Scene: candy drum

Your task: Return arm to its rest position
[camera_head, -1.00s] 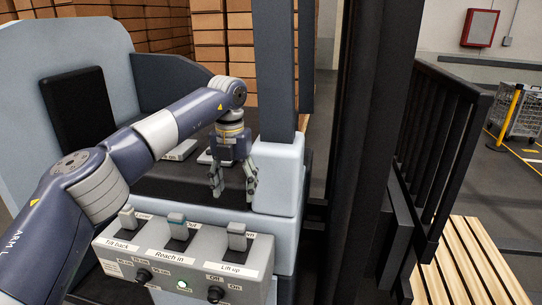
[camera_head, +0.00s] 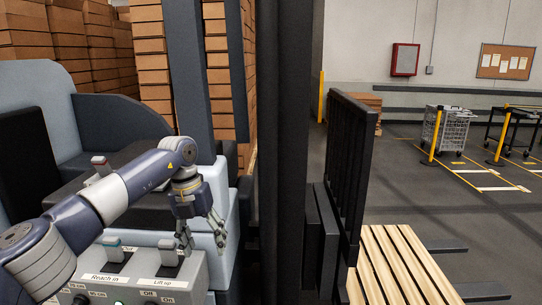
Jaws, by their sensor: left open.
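My left arm comes in from the left and bends at the elbow. Its gripper (camera_head: 203,240) hangs fingers down, open and empty, just right of and above the grey control box (camera_head: 190,287). The box carries a "Reach in" lever (camera_head: 113,246) and a "Lift up" lever (camera_head: 168,250). The fingers overlap the right edge of the box in the picture; I cannot tell whether they touch it. A further lever (camera_head: 100,165) stands behind my forearm. My right gripper does not show.
A dark mast (camera_head: 285,150) and black load guard (camera_head: 350,170) stand right of the gripper. A wooden pallet (camera_head: 400,265) lies beyond. Stacked boxes (camera_head: 152,60) fill the back left. A wire cart (camera_head: 448,130) stands at the far right, with open floor before it.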

